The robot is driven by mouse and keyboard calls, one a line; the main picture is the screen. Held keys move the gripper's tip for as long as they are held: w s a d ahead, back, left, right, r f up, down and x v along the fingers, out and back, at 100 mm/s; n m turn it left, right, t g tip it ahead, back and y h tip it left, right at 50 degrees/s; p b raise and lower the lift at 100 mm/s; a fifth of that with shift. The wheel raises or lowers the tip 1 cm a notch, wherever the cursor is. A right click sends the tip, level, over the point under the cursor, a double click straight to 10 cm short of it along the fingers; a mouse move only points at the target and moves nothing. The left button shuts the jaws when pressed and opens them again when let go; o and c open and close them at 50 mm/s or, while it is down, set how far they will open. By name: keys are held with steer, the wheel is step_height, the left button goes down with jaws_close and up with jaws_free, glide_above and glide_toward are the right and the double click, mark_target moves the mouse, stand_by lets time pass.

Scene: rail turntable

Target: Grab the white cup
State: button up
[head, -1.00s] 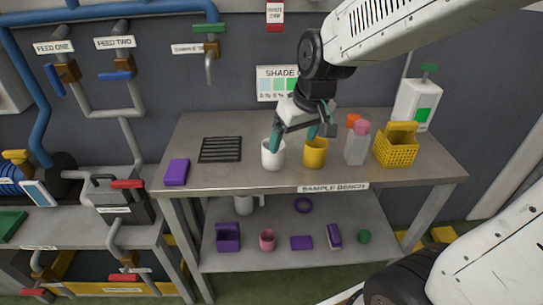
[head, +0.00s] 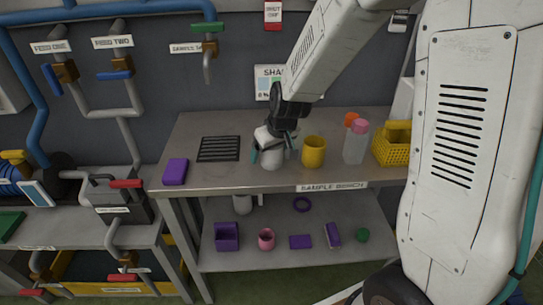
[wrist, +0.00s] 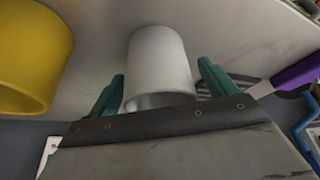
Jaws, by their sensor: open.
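The white cup (head: 270,160) stands upright on the bench top, just left of the yellow cup (head: 314,152). My gripper (head: 272,150) is low at the white cup, with one teal finger on its left and one on its right. In the wrist view the white cup (wrist: 160,65) shows between the two spread fingers of my gripper (wrist: 161,78), with a visible gap to each. The gripper is open. Part of the cup is hidden behind my gripper in the head view. The yellow cup (wrist: 32,55) is close beside it in the wrist view.
On the bench (head: 222,178) stand a purple block (head: 175,171), a black grille (head: 219,148), a clear bottle with a pink cap (head: 356,145) and a yellow basket (head: 390,150).

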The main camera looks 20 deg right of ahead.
steer(key=shift+w+f, duration=0.1)
steer(key=shift+f, duration=0.1)
steer(key=c, duration=1.1)
steer(key=shift+o, duration=0.2)
